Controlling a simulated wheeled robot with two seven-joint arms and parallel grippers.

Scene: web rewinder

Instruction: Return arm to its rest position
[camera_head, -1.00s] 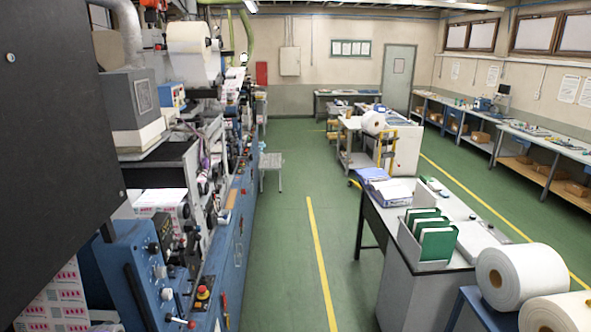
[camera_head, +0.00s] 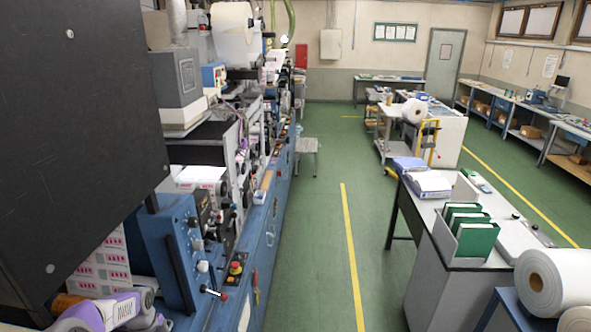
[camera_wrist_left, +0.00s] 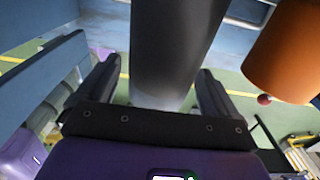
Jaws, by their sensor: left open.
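My left gripper (camera_wrist_left: 157,80) shows in the left wrist view with its two dark fingers apart. A dark grey cylinder (camera_wrist_left: 175,40) runs between and beyond the fingers; I cannot tell whether it touches them. An orange cylinder (camera_wrist_left: 285,50) is to the right of the fingers. In the head view, part of my purple and white left arm is at the bottom left, beside an orange roll end (camera_head: 66,303); its fingers are not visible there. My right arm and gripper are not in view.
The blue rewinder machine (camera_head: 205,255) with rollers and knobs fills the left side, with a large black panel (camera_head: 85,150) in front. A desk with green folders (camera_head: 470,235) and white rolls (camera_head: 555,280) stand at right. The green aisle (camera_head: 318,250) between is clear.

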